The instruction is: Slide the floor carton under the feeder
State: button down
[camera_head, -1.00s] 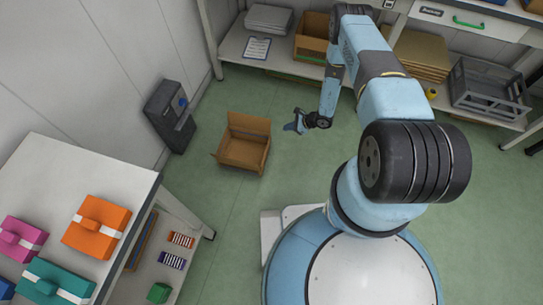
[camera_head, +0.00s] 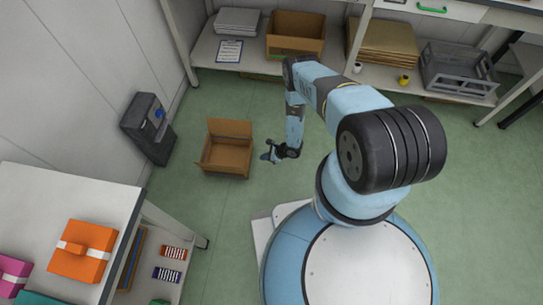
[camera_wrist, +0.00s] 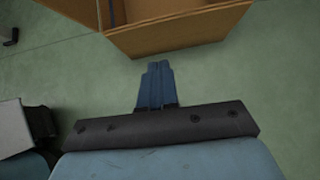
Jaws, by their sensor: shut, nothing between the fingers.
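The open brown floor carton (camera_head: 226,157) stands on the green floor, left of my gripper. The near part of the carton (camera_wrist: 175,32) also shows at the top of the wrist view. My gripper (camera_head: 266,155) is low, just right of the carton, with a small gap between them. In the wrist view its blue fingers (camera_wrist: 157,84) are together with nothing between them, pointing toward the carton. A dark grey upright unit with a blue part (camera_head: 148,128), perhaps the feeder, stands against the wall left of the carton.
A white table (camera_head: 118,190) with an orange box (camera_head: 82,250) is at lower left. A shelf bench at the back holds a cardboard box (camera_head: 295,38), a clipboard (camera_head: 230,51) and a grey crate (camera_head: 460,72). Green floor between carton and unit is clear.

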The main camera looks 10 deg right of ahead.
jog(key=w+a+f, duration=0.2)
jog(key=a, duration=0.3)
jog(key=shift+a, duration=0.4)
jog(key=shift+w+f, duration=0.1)
jog(key=shift+w, duration=0.1)
